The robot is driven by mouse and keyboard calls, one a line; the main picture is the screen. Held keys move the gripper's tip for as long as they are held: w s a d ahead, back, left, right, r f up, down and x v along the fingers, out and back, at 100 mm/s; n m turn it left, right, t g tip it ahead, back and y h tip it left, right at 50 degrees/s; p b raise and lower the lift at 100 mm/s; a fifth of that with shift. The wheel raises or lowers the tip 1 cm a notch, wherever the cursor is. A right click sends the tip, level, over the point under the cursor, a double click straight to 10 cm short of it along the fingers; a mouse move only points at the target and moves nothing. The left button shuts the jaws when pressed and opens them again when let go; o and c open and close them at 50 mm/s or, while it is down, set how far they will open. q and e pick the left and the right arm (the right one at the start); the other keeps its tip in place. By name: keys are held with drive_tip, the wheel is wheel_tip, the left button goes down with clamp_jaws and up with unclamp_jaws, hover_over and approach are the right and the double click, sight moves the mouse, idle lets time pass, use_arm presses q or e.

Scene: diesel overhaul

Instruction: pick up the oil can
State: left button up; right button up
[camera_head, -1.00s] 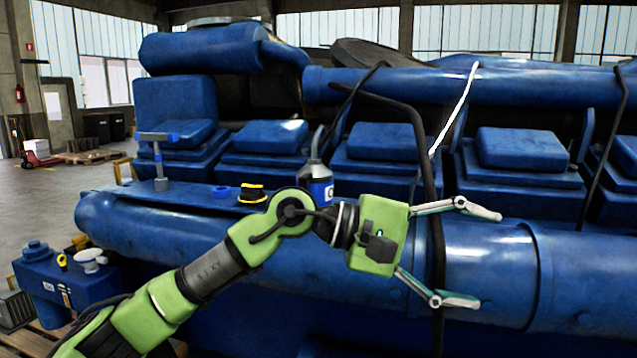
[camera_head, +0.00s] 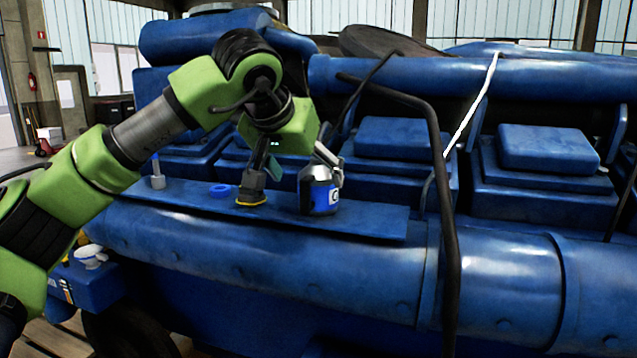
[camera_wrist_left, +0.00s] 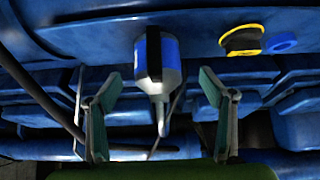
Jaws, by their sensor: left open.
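The oil can (camera_head: 319,198), dark and metallic with a blue and white label and a narrow spout, stands on the flat blue ledge of the engine. My left gripper (camera_head: 293,182) is open above the ledge, with one finger left of the can and the other by its upper right side. The wrist view shows the can upside down (camera_wrist_left: 155,62), its spout pointing down between the spread fingers of the left gripper (camera_wrist_left: 160,80). The can's body lies mostly beyond the fingertips. I cannot tell whether a finger touches it. My right gripper is not in view.
A yellow and black item (camera_head: 251,201) and a blue ring (camera_head: 222,191) lie on the ledge (camera_head: 370,222) left of the can. A grey tool (camera_head: 157,175) stands farther left. A dark hose (camera_head: 446,230) hangs at the right. Engine blocks rise behind.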

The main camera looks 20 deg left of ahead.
sight(316, 191)
use_arm(q)
drive_tip(key=shift+w+f, duration=0.3)
drive_tip(key=shift+f, duration=0.15)
drive_tip(key=shift+w+f+p, duration=0.2)
drive_tip(key=shift+w+p, duration=0.05)
drive_tip(key=shift+p, duration=0.05)
drive_tip(key=p+x, duration=0.1)
drive_tip(key=x, duration=0.1)
drive_tip(key=p+x, duration=0.1)
drive_tip(key=x, duration=0.1)
drive_tip(key=shift+w+d+f+p, duration=0.2)
drive_tip(key=shift+w+d+p, duration=0.05)
drive_tip(key=shift+w+p, duration=0.1)
drive_tip(key=shift+w+f, duration=0.1)
drive_tip(key=shift+f, duration=0.1)
drive_tip(key=c, duration=1.6)
drive_tip(key=shift+r, duration=0.1)
